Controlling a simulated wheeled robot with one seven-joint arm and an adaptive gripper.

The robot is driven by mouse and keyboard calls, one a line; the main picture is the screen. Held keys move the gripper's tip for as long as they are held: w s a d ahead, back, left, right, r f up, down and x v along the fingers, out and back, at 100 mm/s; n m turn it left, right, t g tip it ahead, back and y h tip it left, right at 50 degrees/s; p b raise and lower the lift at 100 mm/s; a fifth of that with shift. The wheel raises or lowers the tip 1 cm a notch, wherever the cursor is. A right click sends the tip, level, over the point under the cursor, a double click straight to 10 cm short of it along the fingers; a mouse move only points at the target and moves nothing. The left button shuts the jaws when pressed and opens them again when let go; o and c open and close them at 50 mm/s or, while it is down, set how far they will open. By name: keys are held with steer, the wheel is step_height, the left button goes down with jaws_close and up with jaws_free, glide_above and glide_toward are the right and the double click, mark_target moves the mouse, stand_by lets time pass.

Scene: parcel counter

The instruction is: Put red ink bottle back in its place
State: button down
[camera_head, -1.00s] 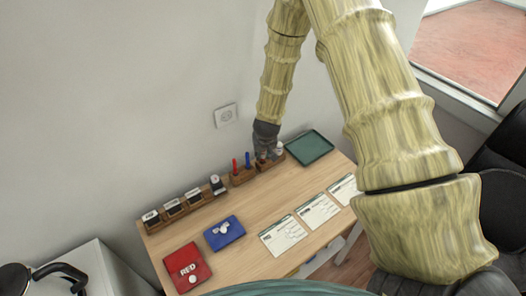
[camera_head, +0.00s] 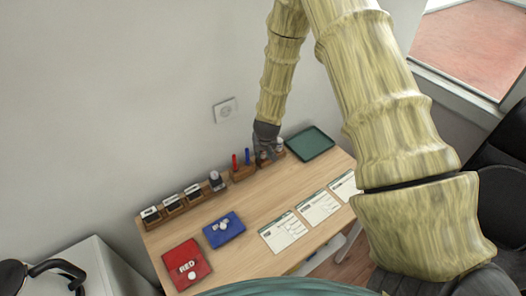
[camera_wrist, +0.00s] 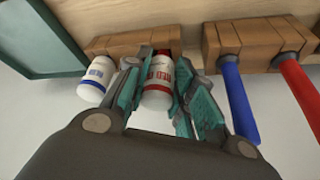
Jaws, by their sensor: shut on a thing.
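The red ink bottle (camera_wrist: 158,88), white with a red label reading RED, is between the fingers of my gripper (camera_wrist: 164,76) in the wrist view. The fingers are shut on it. It is at the small wooden holder (camera_wrist: 130,44), in front of a red-marked spot. I cannot tell whether its base is seated. The blue-labelled ink bottle (camera_wrist: 97,76) stands beside it at the same holder. In the head view my gripper (camera_head: 266,154) is at the back of the counter and mostly hides the red bottle.
A wooden holder (camera_wrist: 255,38) with a blue-handled stamp (camera_wrist: 238,105) and a red-handled one (camera_wrist: 302,92) is close beside my gripper. A green tray (camera_head: 310,143) lies on the other side. Red (camera_head: 187,265) and blue (camera_head: 223,230) pads and several forms (camera_head: 281,232) lie in front.

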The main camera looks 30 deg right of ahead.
steer(key=shift+f, duration=0.35)
stand_by(0.3)
steer(key=c, duration=1.4)
jaws_free()
steer(key=shift+r, duration=0.1)
steer(key=p+v, duration=0.3)
steer(key=v, duration=0.2)
